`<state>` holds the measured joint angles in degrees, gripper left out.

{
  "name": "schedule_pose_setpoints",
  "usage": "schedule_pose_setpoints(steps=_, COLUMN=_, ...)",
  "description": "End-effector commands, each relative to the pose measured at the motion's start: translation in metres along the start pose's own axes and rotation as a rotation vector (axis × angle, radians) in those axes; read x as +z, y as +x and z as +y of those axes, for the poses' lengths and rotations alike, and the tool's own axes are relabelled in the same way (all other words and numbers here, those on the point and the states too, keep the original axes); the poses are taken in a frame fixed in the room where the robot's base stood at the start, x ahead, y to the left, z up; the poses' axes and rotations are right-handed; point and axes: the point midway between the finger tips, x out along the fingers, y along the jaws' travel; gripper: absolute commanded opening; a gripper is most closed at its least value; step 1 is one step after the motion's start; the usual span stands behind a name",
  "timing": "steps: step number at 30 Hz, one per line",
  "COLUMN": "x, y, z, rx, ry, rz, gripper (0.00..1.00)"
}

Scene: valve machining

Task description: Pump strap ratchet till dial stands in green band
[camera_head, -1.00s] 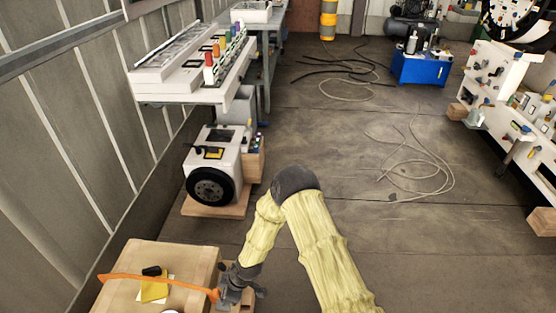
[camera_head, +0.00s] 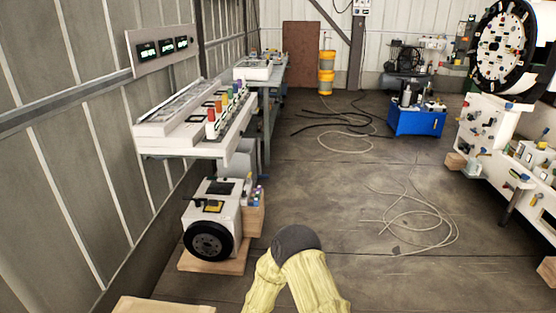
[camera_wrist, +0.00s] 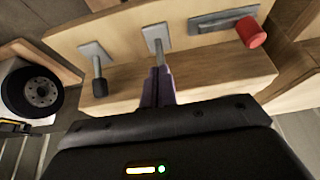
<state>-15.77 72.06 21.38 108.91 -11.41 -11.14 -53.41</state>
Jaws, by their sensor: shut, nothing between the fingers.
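My gripper (camera_wrist: 159,80) shows in the wrist view with its narrow dark fingers shut together. Its tips are at or just in front of the end of a short metal rod on a grey square plate (camera_wrist: 152,31); I cannot tell if they touch. To the left is a similar plate (camera_wrist: 93,50) with a black-tipped rod (camera_wrist: 99,86). To the right is a grey bar (camera_wrist: 222,19) with a red knob (camera_wrist: 251,33). These are fixed to a wooden panel (camera_wrist: 190,55). I cannot tell which is the ratchet. No strap or dial with a green band is recognisable now.
In the head view, a pale box top (camera_head: 165,307) shows at the bottom edge. A white machine with a black wheel (camera_head: 208,241) stands on a wooden pallet. A bench (camera_head: 190,140) lines the left wall. Loose hoses (camera_head: 415,215) lie on otherwise open floor.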

Motion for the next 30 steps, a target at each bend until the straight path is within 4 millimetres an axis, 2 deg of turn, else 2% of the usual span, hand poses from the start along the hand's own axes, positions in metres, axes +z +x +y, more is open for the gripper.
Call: schedule_pose_setpoints(steps=30, x=0.04, y=-0.011, z=0.0, rx=-0.001, ry=0.0, rz=-0.001, gripper=0.0)
